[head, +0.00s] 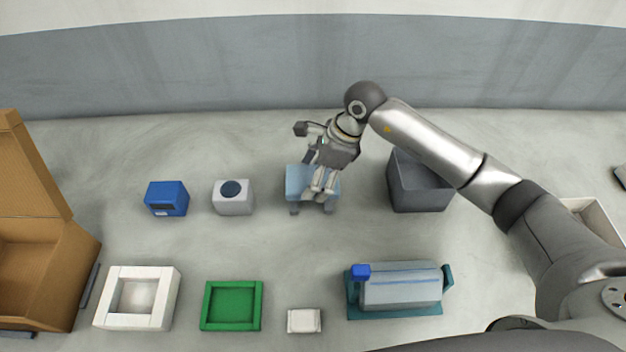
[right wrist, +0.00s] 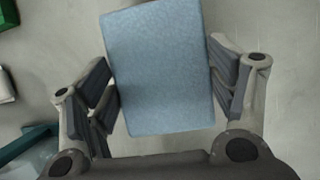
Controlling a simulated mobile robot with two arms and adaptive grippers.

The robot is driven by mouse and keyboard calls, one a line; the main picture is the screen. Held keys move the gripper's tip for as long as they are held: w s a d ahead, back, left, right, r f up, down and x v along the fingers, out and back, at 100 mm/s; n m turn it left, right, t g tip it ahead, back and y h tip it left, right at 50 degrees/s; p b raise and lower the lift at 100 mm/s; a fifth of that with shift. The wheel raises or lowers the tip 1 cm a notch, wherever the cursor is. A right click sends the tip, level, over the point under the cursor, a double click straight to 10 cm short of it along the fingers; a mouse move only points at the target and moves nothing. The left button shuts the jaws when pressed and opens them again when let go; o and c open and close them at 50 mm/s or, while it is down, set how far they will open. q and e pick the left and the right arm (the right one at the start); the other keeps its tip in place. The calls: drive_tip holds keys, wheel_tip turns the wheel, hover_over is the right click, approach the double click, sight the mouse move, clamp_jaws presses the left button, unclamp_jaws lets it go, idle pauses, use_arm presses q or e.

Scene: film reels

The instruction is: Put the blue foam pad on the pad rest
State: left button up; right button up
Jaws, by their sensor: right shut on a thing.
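The light blue foam pad (head: 298,182) is in the middle of the head view, partly covered by my right gripper (head: 312,200). In the right wrist view the pad (right wrist: 160,65) is a flat block between the two fingers of my right gripper (right wrist: 165,95), which is shut on it. I cannot tell from the head view how high the pad is above the table. I cannot tell for sure which thing is the pad rest; a small white tray (head: 304,329) and a green tray (head: 232,327) lie at the front. My left gripper is not in view.
A dark grey bin (head: 418,190) stands right of the pad. A blue box (head: 167,198) and a white box with a dark round top (head: 233,204) stand left. A teal-based machine (head: 400,289), a white square frame (head: 110,300) and a cardboard box (head: 30,265) are in front.

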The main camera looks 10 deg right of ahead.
drive_tip(key=shift+w+a+f, duration=0.15)
drive_tip(key=shift+a+f, duration=0.05)
drive_tip(key=shift+f, duration=0.05)
wheel_tip(320, 180, down, 2)
drive_tip(key=shift+f+p, duration=0.1)
drive_tip(key=shift+p, duration=0.8)
drive_tip(key=shift+f, duration=0.5)
drive_tip(key=shift+f, duration=0.1)
drive_tip(key=o, duration=0.4)
drive_tip(key=shift+w+f, duration=0.1)
drive_tip(key=o, duration=0.4)
drive_tip(key=shift+o, duration=0.2)
